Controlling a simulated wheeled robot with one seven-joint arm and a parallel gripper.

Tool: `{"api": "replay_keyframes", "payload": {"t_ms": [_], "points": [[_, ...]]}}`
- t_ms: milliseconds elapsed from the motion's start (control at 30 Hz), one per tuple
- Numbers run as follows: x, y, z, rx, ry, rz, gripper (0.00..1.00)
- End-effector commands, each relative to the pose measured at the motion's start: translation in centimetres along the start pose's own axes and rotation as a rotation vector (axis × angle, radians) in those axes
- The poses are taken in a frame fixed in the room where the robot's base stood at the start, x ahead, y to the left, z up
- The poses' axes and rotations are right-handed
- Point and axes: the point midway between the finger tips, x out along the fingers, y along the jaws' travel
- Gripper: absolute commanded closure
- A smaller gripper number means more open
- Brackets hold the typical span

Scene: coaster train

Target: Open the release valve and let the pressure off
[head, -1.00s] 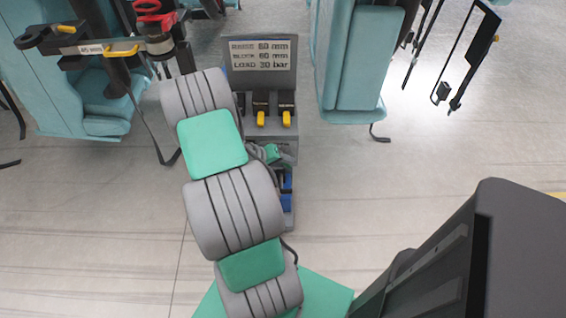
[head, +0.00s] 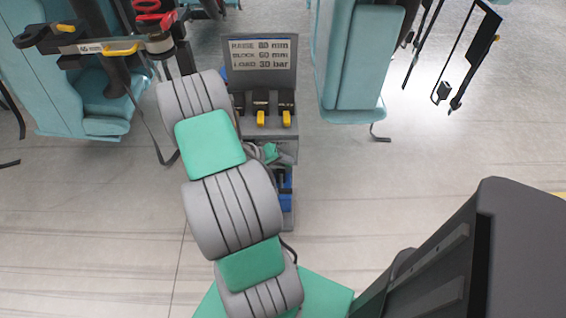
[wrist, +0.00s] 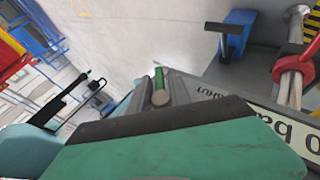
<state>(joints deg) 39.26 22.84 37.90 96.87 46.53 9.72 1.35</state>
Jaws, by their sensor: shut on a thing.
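In the wrist view my gripper (wrist: 160,96) has its grey fingers close together around a thin green handle (wrist: 158,76) with a round end, which I take to be the release valve's. The word SHUT is printed on the grey housing beside it. How far the handle is turned cannot be told. In the head view the grey pump stand (head: 262,125) stands behind my arm, and a small green part shows beside my arm. My arm hides most of the grip there.
A sign (head: 261,53) tops the stand, above yellow-tipped levers (head: 273,118). Teal seats (head: 357,60) flank it.

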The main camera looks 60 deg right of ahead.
Motion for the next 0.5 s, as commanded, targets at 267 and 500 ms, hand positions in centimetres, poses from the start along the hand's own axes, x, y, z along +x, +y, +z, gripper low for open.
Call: {"api": "replay_keyframes", "payload": {"t_ms": [267,500], "points": [[-0.03,0.19,0.00,-0.026,0.001,0.070,1.00],[-0.02,0.18,0.00,-0.026,0.001,0.070,0.66]]}}
